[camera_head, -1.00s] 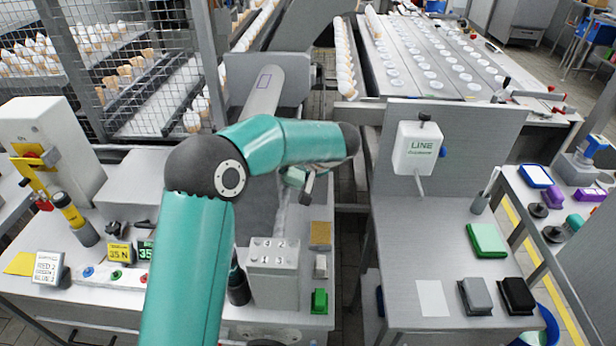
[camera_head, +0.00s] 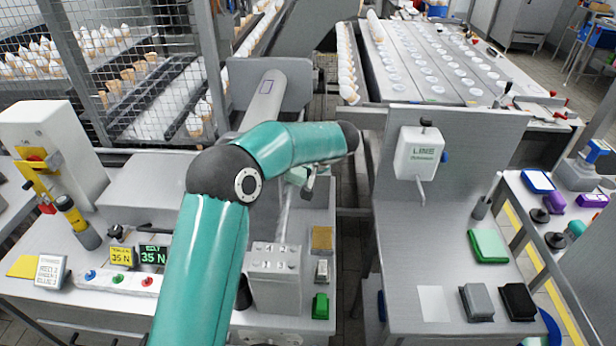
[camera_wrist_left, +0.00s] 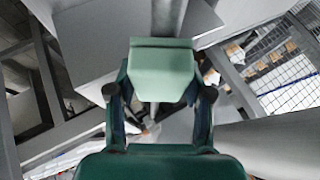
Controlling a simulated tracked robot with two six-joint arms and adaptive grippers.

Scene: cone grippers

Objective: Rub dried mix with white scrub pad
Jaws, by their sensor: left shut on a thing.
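My left gripper (camera_head: 308,180) hangs over the grey station left of the middle, beside a slanted metal tube (camera_head: 284,215). It is small and partly hidden by its own arm in the head view. In the left wrist view its two fingers (camera_wrist_left: 160,100) are shut on a pale green-white block (camera_wrist_left: 163,72), and the tube passes behind that block. I cannot tell for sure whether this block is the white scrub pad. A small whitish block (camera_head: 322,271) lies on the station between a tan pad (camera_head: 322,240) and a green one (camera_head: 321,306). I cannot make out any dried mix. My right gripper is out of view.
A grey box (camera_head: 272,282) with digits on top stands in front of the gripper. A white dispenser (camera_head: 418,152) hangs on the panel at right. Green (camera_head: 488,246), grey (camera_head: 477,302) and black (camera_head: 518,301) pads lie on the right bench. Wire mesh (camera_head: 150,75) stands at the back left.

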